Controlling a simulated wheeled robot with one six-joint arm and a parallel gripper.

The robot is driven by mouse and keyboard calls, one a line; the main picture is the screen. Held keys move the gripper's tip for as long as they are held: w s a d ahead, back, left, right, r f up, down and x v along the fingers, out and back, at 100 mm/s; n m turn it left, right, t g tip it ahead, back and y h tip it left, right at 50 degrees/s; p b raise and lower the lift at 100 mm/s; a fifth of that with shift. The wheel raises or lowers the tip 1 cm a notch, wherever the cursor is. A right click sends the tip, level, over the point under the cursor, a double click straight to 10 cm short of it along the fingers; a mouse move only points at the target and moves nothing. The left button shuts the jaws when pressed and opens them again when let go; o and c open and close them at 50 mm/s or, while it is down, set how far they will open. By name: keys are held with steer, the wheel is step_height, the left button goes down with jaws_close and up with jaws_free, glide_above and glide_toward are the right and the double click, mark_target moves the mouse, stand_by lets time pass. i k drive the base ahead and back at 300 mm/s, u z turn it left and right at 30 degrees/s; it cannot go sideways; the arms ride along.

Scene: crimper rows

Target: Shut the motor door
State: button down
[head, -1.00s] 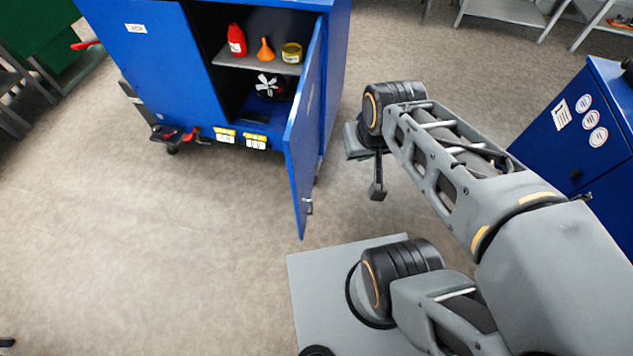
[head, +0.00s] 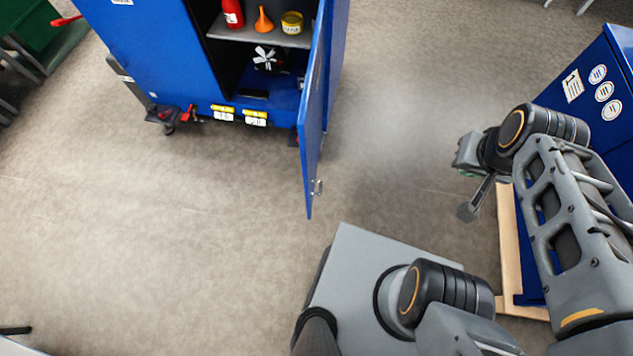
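The motor door (head: 315,125) is a tall blue panel standing open on the blue cabinet (head: 150,45), swung out toward me. A small metal latch (head: 317,187) sits on its outer edge. Inside the open compartment are a motor with a white fan (head: 268,60) and a shelf (head: 250,35) above it. My gripper (head: 472,205) is to the right of the door, well apart from it, over bare floor. I see a finger of it from the side and cannot tell whether it is open.
On the shelf stand a red bottle (head: 233,14), an orange funnel (head: 264,20) and a yellow tin (head: 292,22). Another blue cabinet (head: 590,95) on a wooden pallet (head: 510,250) is at the right, close to my arm. Floor left of and in front of the door is clear.

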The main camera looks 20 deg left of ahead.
mark_target(310, 120)
steer(key=k, duration=0.7)
steer(key=u, duration=1.35)
steer(key=i, duration=0.5)
steer(key=z, duration=0.05)
